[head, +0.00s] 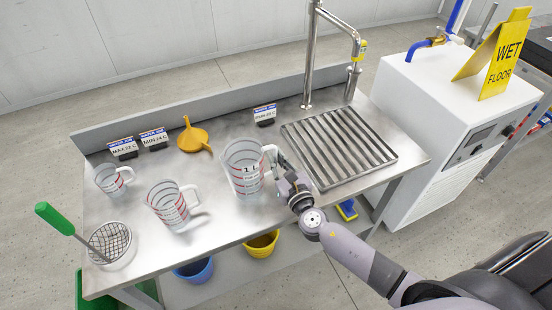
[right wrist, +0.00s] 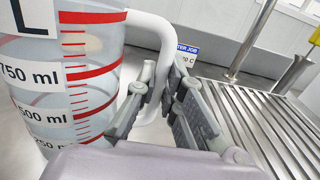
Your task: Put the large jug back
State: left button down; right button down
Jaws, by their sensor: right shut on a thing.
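The large jug (head: 243,168) is clear with red marks and a white handle. It is upright over the steel bench (head: 225,220), left of the slatted drain grid; I cannot tell whether its base touches the bench. In the right wrist view the large jug (right wrist: 65,75) fills the left side, with its 750 ml and 500 ml marks showing. My right gripper (head: 283,172) is at the jug's right side, shut on its white handle (right wrist: 152,28). The handle passes between the fingers (right wrist: 160,105). My left gripper is not in view.
A medium jug (head: 166,203) and a small jug (head: 109,180) stand to the left. A yellow funnel (head: 193,136) and small label signs (head: 265,113) line the back. A strainer with a green handle (head: 58,220) is at front left. The drain grid (head: 338,145) is empty, below the tap (head: 355,48).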

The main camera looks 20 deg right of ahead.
jog(key=c, duration=1.7)
grip_release()
jog(key=shift+r+p, duration=0.15)
jog(key=shift+p, duration=0.15)
jog(key=s+b, duration=0.2)
jog(key=s, duration=1)
jog(key=shift+d, duration=0.2)
